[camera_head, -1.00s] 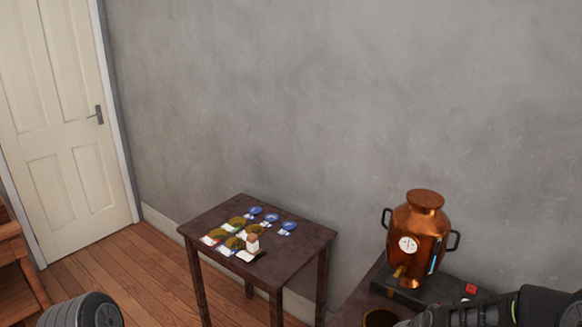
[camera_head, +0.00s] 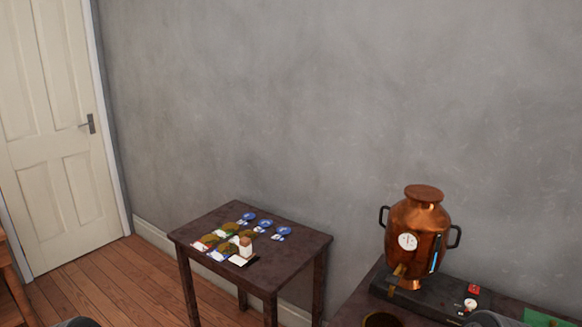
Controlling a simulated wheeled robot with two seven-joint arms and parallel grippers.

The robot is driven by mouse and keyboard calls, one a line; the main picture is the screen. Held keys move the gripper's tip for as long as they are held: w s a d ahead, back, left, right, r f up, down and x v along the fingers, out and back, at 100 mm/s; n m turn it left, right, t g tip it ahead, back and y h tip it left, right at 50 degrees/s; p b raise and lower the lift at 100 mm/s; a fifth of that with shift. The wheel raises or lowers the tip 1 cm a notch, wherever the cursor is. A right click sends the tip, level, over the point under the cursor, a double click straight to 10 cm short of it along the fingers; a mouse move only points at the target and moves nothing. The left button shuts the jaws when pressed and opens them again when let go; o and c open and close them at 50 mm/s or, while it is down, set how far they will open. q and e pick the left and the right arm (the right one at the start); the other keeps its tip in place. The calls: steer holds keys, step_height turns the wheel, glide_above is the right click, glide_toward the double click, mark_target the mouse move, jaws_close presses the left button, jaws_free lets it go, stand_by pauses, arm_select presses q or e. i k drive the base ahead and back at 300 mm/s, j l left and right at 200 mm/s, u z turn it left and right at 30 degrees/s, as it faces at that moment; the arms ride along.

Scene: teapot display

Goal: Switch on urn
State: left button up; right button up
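The copper urn (camera_head: 425,222) stands upright on a dark base (camera_head: 405,291) at the right. It has two dark side handles, a white round dial, a blue-lit gauge strip and a brass tap low at the front. A small red switch (camera_head: 473,289) sits on the base right of the urn, with a small round white-faced part (camera_head: 470,304) just in front. I cannot tell whether the switch is on. Only dark rounded bits of my own arms show at the bottom edge, at the left and below the urn's base. No fingers of either gripper show.
A small dark table (camera_head: 285,262) stands left of the urn, holding several blue dishes, tea samples with labels and a small white-and-brown container (camera_head: 245,247). A green item (camera_head: 540,317) lies at the bottom right. A white door (camera_head: 60,130) is at the left; wooden floor lies between.

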mark_target(473, 289)
steer(key=z, duration=1.25)
